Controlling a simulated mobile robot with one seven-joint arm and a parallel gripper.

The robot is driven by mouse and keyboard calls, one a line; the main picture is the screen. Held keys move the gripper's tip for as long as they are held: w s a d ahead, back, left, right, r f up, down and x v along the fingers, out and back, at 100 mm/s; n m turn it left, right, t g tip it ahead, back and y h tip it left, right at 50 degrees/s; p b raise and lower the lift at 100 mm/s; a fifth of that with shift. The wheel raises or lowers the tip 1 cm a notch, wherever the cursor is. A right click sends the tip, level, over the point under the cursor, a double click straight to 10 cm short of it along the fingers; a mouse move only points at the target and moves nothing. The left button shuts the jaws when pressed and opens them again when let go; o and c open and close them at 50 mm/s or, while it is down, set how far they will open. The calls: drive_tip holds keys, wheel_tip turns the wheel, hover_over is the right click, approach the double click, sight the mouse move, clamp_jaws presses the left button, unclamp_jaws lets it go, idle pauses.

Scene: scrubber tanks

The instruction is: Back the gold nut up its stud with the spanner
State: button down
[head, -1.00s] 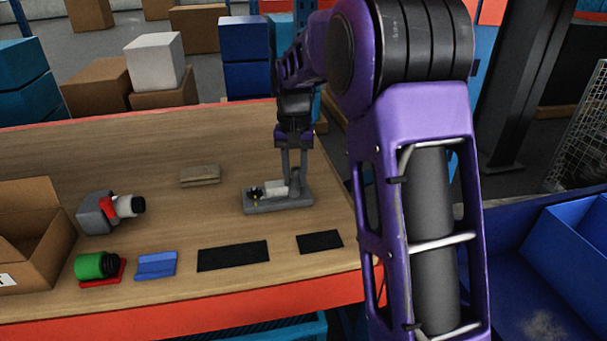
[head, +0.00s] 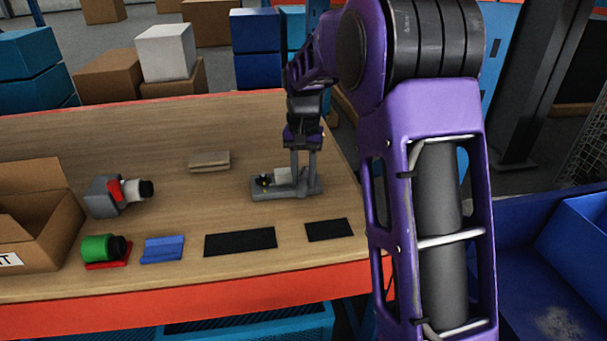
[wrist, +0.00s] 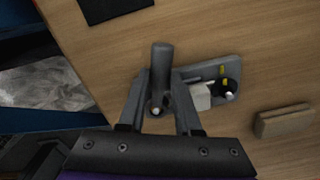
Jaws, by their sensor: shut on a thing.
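A grey base plate (head: 262,194) lies on the wooden bench, and it also shows in the wrist view (wrist: 229,66). On it are a pale block (wrist: 198,97) and a dark fitting (wrist: 229,89) with yellow bits beside it. A small yellow spot, likely the gold nut (head: 264,181), is at the plate's left in the head view; its thread is too small to see. My gripper (wrist: 160,88) is shut on a grey rounded bar, likely the spanner (wrist: 161,62), at the plate's other end. The spanner's jaw and its contact with the nut cannot be made out.
A tan block (head: 209,161) lies behind and left of the plate. Two black mats (head: 240,242) lie in front. A blue block (head: 163,249), a green part (head: 99,248), a grey-and-red part (head: 112,196) and a cardboard box (head: 45,235) stand to the left.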

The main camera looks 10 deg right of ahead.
drive_tip(key=shift+s+d+f+n+b, duration=0.15)
drive_tip(key=shift+d+n+b, duration=0.25)
drive_tip(key=shift+d+n, duration=0.5)
drive_tip(key=n, duration=0.2)
drive_tip(key=d+n+b, duration=0.1)
drive_tip(key=n, duration=0.1)
drive_tip(key=shift+d, duration=0.3)
drive_tip(key=shift+d+r+n+p, duration=0.15)
drive_tip(key=shift+r+n+p, duration=0.1)
drive_tip(key=shift+n+p, duration=0.15)
drive_tip(key=d+n+p, duration=0.1)
drive_tip(key=n, duration=0.1)
drive_tip(key=w+d+n+p, duration=0.1)
drive_tip(key=n+p, duration=0.1)
drive_tip(key=n, duration=0.1)
drive_tip(key=shift+w+d, duration=0.15)
drive_tip(key=shift+d, duration=0.05)
drive_tip(key=shift+w+d+f+n+p, duration=0.1)
drive_tip(key=shift+w+d+n+p, duration=0.15)
drive_tip(key=shift+n, duration=0.4)
drive_tip(key=shift+w+d+n+p, duration=0.1)
drive_tip(key=shift+w+d+n, duration=0.15)
drive_tip(key=shift+n, duration=0.4)
drive_tip(key=shift+s+a+m, duration=0.25)
drive_tip(key=shift+s+m, duration=0.05)
drive_tip(key=shift+m, duration=0.4)
